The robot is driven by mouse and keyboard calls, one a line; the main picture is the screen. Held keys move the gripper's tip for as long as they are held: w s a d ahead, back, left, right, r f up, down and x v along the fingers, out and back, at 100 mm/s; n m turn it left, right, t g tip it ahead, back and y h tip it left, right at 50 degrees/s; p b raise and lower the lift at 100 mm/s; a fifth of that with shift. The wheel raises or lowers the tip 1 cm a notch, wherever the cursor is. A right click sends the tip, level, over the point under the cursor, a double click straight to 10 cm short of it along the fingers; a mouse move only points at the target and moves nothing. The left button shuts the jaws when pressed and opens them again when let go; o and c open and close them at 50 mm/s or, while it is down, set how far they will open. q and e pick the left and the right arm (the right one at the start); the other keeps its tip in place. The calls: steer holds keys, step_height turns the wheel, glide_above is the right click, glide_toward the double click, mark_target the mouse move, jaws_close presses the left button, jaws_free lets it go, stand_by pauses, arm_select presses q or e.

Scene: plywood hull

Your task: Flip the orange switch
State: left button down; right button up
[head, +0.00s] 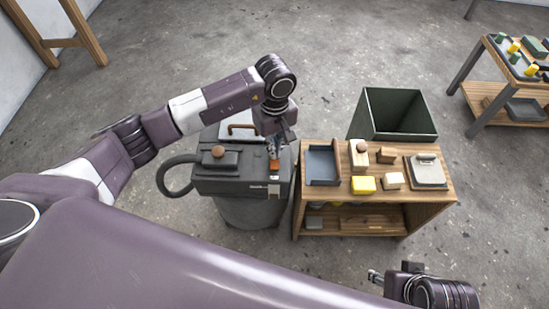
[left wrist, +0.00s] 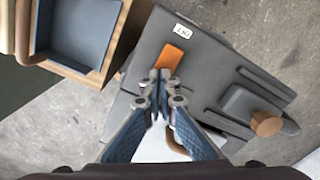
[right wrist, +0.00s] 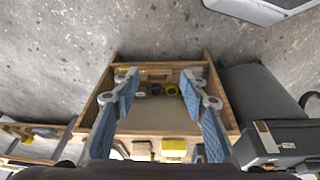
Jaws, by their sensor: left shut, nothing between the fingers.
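The orange switch (head: 274,165) is on top of a dark grey machine (head: 225,184), close to its right edge. In the left wrist view the switch (left wrist: 172,56) is an orange rectangle beside a small white label (left wrist: 183,31). My left gripper (head: 272,145) is over the machine top, shut and empty. Its fingertips (left wrist: 160,75) overlap the near end of the switch in the left wrist view; I cannot tell whether they touch it. My right gripper (right wrist: 159,80) is open and empty, above the floor in front of the workbench. In the head view it (head: 375,277) shows at the lower right.
A wooden workbench (head: 440,190) with a blue-grey tray (head: 322,165), blocks and a grey plate stands right of the machine. A dark green bin (head: 400,120) is behind it. The machine has a brown-knobbed part (head: 218,153) and a hose (head: 170,185).

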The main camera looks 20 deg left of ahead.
arm_select(q)
steer(key=shift+f, duration=0.1)
arm_select(e)
steer(key=shift+r, duration=0.3)
arm_select(q)
steer(key=shift+r+p, duration=0.55)
steer(key=shift+r, duration=0.4)
steer(key=shift+r+p, duration=0.55)
steer(key=shift+r, duration=0.45)
steer(key=shift+r+p, duration=0.55)
steer(key=shift+r, duration=0.4)
steer(key=shift+r+p, duration=0.3)
steer(key=shift+r, duration=0.3)
arm_select(e)
step_height(320, 180, down, 13)
steer(key=shift+w+a+f+g, duration=0.15)
steer(key=shift+w+g, duration=0.05)
steer(key=shift+g, duration=0.1)
